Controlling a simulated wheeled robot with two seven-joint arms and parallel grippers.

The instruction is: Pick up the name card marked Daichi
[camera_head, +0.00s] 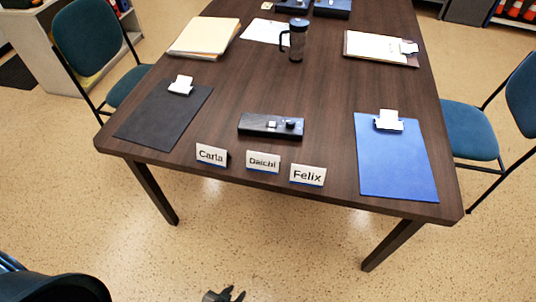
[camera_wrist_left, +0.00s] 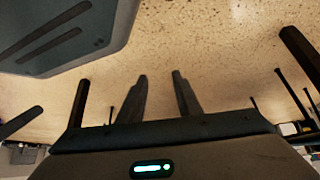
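The name card marked Daichi (camera_head: 262,162) stands near the front edge of the dark wooden table (camera_head: 330,85). It is white with a blue strip along its lower edge, between the Carla card (camera_head: 211,155) on its left and the Felix card (camera_head: 307,175) on its right. My left gripper (camera_head: 225,294) shows only in part at the bottom of the head view, over the floor, well apart from the table and cards. In the left wrist view its two fingers (camera_wrist_left: 159,76) are apart with nothing between them. My right gripper is not in view.
Behind the cards lies a black device (camera_head: 271,126). A black clipboard (camera_head: 163,115) is on the left and a blue one (camera_head: 397,160) on the right. A dark mug (camera_head: 297,40) stands farther back. Chairs (camera_head: 92,35) (camera_head: 470,130) flank the table.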

